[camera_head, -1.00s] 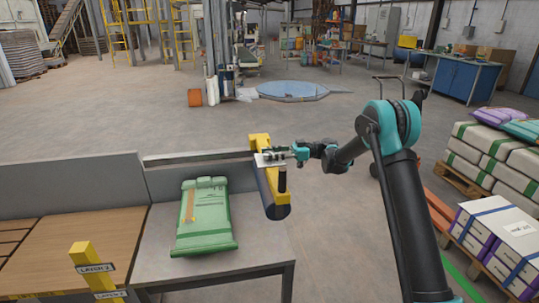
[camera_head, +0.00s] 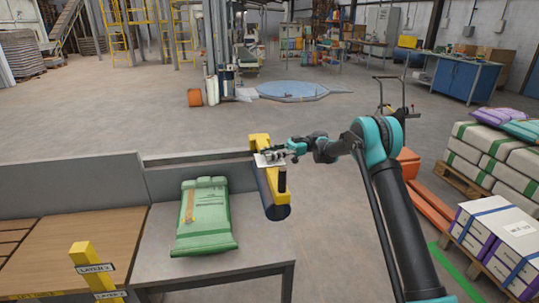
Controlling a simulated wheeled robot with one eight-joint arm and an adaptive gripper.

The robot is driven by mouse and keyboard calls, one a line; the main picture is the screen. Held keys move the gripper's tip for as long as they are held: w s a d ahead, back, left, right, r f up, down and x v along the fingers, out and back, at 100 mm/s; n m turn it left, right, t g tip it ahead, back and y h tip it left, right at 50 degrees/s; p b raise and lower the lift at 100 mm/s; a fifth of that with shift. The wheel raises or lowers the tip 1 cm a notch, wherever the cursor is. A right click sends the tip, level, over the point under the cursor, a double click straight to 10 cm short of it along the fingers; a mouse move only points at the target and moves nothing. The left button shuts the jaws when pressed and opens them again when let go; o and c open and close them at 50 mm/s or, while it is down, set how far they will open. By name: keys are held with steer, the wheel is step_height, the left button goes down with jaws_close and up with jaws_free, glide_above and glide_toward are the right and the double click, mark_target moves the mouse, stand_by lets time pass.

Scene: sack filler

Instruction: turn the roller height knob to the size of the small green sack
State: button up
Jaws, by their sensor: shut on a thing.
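The small green sack (camera_head: 204,218) lies on the grey table at the left of my arm, with an orange-brown strip on its top. The yellow roller bracket (camera_head: 262,150) stands at the table's right end, with a dark roller (camera_head: 268,195) below it. My gripper (camera_head: 274,158) is at the bracket, beside a pale plate on it. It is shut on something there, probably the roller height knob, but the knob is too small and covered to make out. Any size marks on the plate cannot be read. A black upright handle (camera_head: 282,180) hangs just below my gripper.
A low grey wall (camera_head: 165,183) runs behind the table. A yellow post with label plates (camera_head: 86,258) stands at the front left, by a wooden surface (camera_head: 85,235). Stacked sacks on pallets (camera_head: 500,160) and an orange pallet truck (camera_head: 420,195) stand at the right.

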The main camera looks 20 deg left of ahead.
mark_target(270, 152)
steer(key=o, duration=1.1)
steer(key=shift+o, duration=0.2)
step_height(270, 152, up, 10)
